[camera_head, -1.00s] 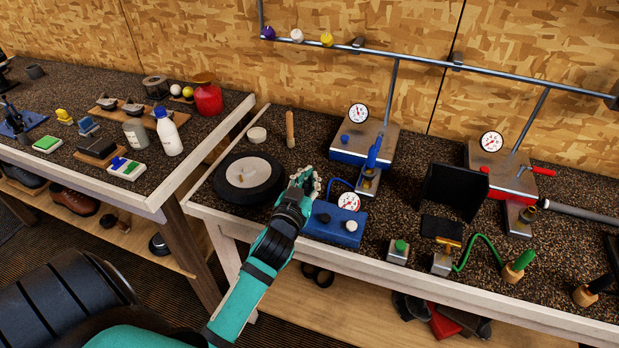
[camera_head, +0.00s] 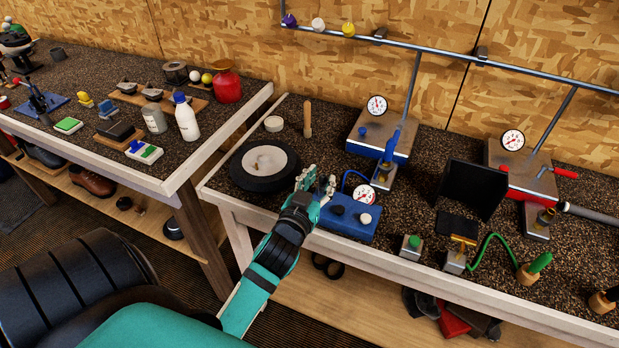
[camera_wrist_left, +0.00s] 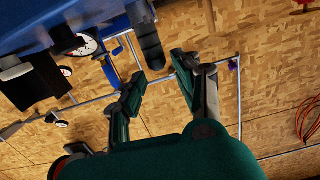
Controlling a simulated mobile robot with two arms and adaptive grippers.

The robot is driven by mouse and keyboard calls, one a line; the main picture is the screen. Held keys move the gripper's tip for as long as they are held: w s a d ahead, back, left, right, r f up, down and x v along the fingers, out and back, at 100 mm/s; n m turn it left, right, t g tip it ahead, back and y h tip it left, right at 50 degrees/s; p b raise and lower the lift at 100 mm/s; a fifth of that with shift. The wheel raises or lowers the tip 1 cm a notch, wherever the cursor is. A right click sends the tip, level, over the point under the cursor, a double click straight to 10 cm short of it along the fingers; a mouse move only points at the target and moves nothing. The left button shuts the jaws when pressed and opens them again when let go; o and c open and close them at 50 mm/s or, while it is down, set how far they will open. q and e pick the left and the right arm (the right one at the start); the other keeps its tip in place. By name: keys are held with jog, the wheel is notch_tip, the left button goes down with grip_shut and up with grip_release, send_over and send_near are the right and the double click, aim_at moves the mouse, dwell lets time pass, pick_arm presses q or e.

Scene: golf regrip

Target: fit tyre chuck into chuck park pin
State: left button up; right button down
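A blue box (camera_head: 345,218) with a white dial gauge (camera_head: 363,196), a dark knob and a white knob sits at the bench's front edge. A thin blue hose (camera_head: 350,174) arches behind it. My left gripper (camera_head: 318,184) is at the box's left rear corner, fingers apart. The left wrist view shows the open fingers (camera_wrist_left: 160,70) with a dark upright cylinder (camera_wrist_left: 148,40) close to the tips, not gripped. I cannot tell whether this cylinder is the tyre chuck or the chuck park pin. Neither is clearly identifiable. My right gripper is out of view.
A small tyre on a wheel (camera_head: 246,176) lies left of the gripper. A wooden stick (camera_head: 307,118) stands behind. A blue-based gauge stand (camera_head: 380,140) and a black screen (camera_head: 470,188) are to the right. The left bench (camera_head: 200,150) holds bottles.

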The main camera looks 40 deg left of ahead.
pick_arm(q)
jog(key=v, duration=0.8)
jog(key=shift+s, duration=0.1)
dwell(0.5)
jog(key=s+d+f+m+g+h, duration=0.2)
jog(key=s+d+f+g, duration=0.3)
jog(key=s+f+g, duration=0.25)
jog(key=s+d+f+m+g+h, duration=0.35)
jog(key=s+f+g, duration=0.25)
jog(key=s, duration=0.2)
notch_tip(320, 180, down, 26)
jog(key=s, duration=0.2)
jog(key=s+a+f+g+y, duration=0.1)
jog(key=s+a+f+g, duration=0.1)
jog(key=s+f, duration=1.4)
jog(key=shift+s+a+f, duration=0.15)
jog(key=shift+a, duration=0.05)
